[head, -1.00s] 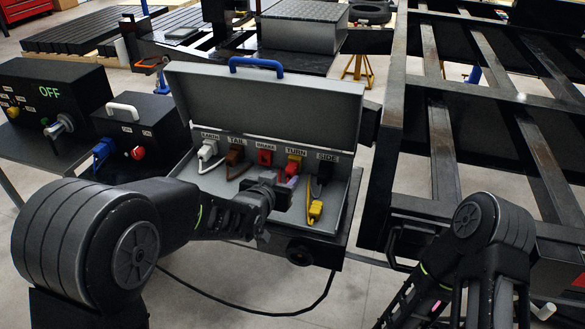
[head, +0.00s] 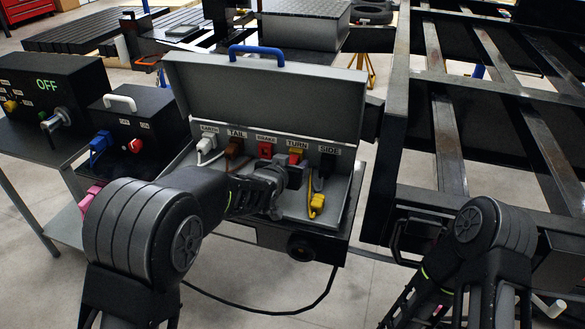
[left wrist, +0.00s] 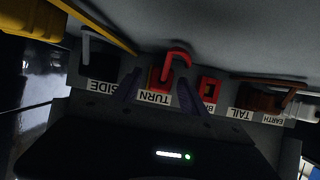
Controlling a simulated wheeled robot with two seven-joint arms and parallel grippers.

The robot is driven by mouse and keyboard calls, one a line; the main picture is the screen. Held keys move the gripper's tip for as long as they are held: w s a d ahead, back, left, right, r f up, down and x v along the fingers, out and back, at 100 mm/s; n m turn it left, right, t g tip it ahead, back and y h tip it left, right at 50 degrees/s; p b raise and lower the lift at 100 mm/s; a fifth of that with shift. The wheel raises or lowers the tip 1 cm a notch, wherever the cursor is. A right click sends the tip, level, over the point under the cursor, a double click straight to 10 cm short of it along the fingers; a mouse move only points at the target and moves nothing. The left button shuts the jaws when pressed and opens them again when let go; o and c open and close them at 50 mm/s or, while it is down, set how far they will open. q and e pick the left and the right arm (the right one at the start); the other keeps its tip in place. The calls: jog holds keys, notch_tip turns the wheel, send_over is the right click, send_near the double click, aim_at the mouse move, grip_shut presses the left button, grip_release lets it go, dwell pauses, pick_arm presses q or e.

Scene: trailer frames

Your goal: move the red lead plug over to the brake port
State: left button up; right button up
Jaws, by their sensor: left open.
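The red lead plug (left wrist: 165,74) sits at the port labelled TURN, with a short red lead curving from it. It also shows, partly covered, in the head view (head: 295,154). The brake port (head: 265,150) is the red-framed socket left of it; in the upside-down left wrist view it appears just right of the plug (left wrist: 209,89), with a dark, seemingly empty middle. My left gripper (left wrist: 158,92) is open, its two dark fingers on either side of the TURN label and plug. Whether they touch the plug I cannot tell. My right arm shows, but its gripper is out of view.
The ports line the back wall of an open grey box (head: 348,190) with a raised lid (head: 270,95). White and brown plugs sit at EARTH and TAIL. Black control boxes (head: 130,130) stand left; a trailer frame (head: 392,150) stands right.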

pick_arm(q)
jog(key=shift+w, duration=0.2)
jog(key=shift+b, duration=0.55)
dwell(1.1)
jog(key=shift+c, duration=0.5)
grip_shut()
jog(key=shift+s+f, duration=0.1)
dwell(1.0)
jog(key=shift+s+a, duration=0.2)
jog(key=shift+s, duration=0.45)
jog(key=shift+s+a, duration=0.2)
jog(key=shift+s, duration=0.4)
jog(key=shift+s+a, duration=0.25)
jog(key=shift+s, duration=0.55)
jog(key=shift+s+a, duration=0.2)
jog(key=shift+s, duration=0.55)
